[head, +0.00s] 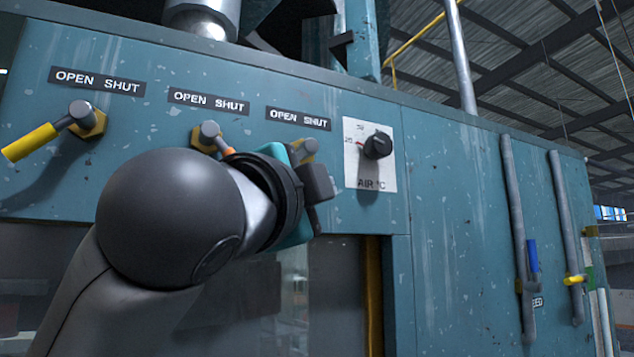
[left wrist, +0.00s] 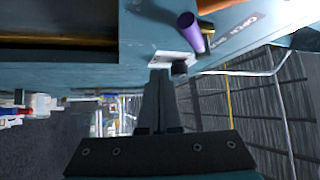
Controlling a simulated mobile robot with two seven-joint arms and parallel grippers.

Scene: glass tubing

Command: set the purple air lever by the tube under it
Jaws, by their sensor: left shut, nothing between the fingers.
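The purple lever (left wrist: 192,32) shows in the left wrist view, its round end toward the camera, just above and right of my fingertips with a gap between. In the head view its handle is hidden behind my left gripper; only the brass fitting (head: 310,147) shows under the third OPEN SHUT label (head: 298,118). My left gripper (head: 322,185) is shut and empty in front of the panel, between that fitting and the dial. Its closed fingers (left wrist: 160,75) also show in the wrist view. I cannot make out a tube under the purple lever. My right gripper is not in view.
A yellow lever (head: 30,142) sits at the left, and an orange lever (head: 229,152) is partly behind my arm. The AIR °C dial (head: 378,146) is close right of my gripper. Pipes with a blue lever (head: 533,256) and a small yellow lever (head: 574,280) stand far right.

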